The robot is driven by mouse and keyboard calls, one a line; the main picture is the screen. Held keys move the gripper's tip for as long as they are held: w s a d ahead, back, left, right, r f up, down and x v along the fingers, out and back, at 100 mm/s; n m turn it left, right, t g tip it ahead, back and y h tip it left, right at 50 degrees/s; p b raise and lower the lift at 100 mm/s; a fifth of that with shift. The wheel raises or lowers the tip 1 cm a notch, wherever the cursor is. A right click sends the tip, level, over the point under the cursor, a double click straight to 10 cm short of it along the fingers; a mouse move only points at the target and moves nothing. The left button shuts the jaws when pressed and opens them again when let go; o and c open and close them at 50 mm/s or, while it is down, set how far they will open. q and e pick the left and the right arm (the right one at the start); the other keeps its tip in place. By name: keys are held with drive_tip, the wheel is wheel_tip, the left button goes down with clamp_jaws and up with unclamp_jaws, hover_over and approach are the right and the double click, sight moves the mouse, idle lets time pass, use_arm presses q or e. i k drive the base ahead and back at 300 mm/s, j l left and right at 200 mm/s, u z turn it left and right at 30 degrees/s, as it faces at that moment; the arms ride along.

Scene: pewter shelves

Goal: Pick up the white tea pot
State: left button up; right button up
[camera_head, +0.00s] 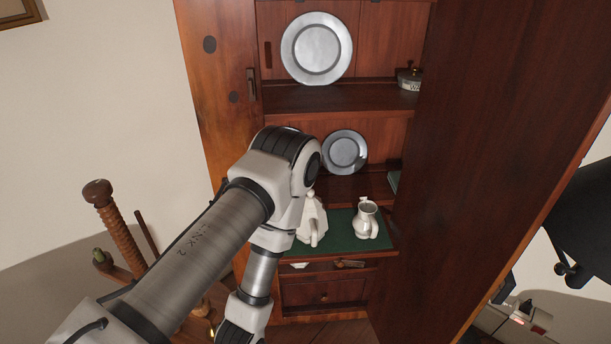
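The white tea pot (312,222) stands on the green surface (345,240) of the cabinet's lower shelf. Its left part is hidden behind my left arm. A smaller white jug (367,220) with a handle stands to its right, apart from it. My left arm comes in from the lower left, bends in front of the cabinet and runs down to the bottom edge of the view. Its gripper fingertips are not visible, and nothing held can be seen.
The wooden cabinet's large door (490,130) stands open on the right and bounds the shelf opening. Pewter plates (317,48) (345,152) stand on the upper shelves, with a small lidded pot (409,79). A turned wooden post (119,228) stands at the left.

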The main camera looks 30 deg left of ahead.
sight(314, 227)
drive_tip(key=l+u, duration=0.2)
drive_tip(key=u, duration=0.15)
drive_tip(key=l+u, duration=0.2)
drive_tip(key=u, duration=0.2)
drive_tip(key=k+l+u, duration=0.1)
drive_tip(key=u, duration=0.25)
drive_tip(key=i, duration=0.1)
drive_tip(key=l+u, duration=0.05)
